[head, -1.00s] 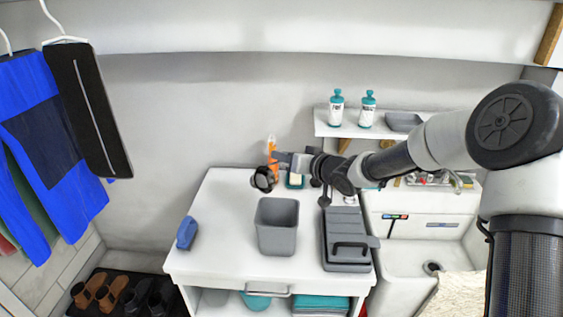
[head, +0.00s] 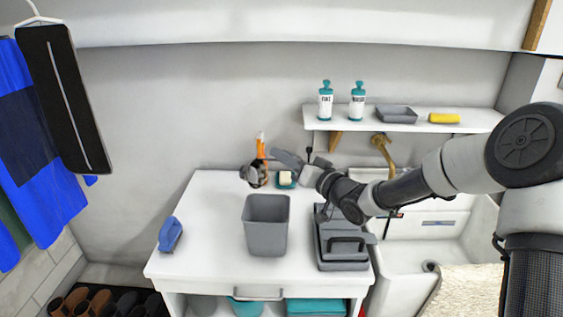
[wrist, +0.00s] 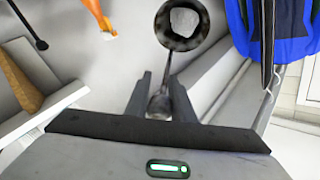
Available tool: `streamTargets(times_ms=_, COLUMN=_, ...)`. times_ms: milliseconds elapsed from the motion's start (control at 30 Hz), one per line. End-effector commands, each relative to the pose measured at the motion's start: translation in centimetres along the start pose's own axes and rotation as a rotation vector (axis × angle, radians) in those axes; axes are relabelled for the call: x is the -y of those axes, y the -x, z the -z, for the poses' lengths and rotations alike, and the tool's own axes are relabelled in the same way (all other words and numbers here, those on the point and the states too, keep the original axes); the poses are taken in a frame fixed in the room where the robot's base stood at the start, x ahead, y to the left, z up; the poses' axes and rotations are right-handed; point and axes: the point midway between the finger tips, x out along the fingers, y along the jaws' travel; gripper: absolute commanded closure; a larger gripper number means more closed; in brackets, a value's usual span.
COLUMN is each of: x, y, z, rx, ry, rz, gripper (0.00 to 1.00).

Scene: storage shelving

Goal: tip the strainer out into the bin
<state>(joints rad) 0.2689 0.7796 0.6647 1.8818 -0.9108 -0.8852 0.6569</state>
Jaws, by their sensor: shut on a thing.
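My gripper (wrist: 160,92) is shut on the handle of the strainer. The strainer (wrist: 161,24) is a small round bowl with a dark rim, and a pale lump shows inside it in the wrist view. In the head view the strainer (head: 246,176) hangs in the air at the left of my gripper (head: 278,160), which points left. The bin (head: 266,240) is a grey, open-topped box upright on the white worktop. The strainer appears above and behind it, slightly left; its exact height over the worktop cannot be told.
A wall shelf (head: 400,121) holds bottles.

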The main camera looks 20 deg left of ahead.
Motion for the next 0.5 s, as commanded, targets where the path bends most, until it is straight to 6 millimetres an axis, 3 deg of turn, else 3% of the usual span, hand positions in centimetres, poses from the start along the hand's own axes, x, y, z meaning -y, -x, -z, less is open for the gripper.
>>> streamTargets(times_ms=500, x=-1.5, y=1.5, z=-1.5, rx=-0.137, ry=-0.053, rz=0.075, gripper=1.00)
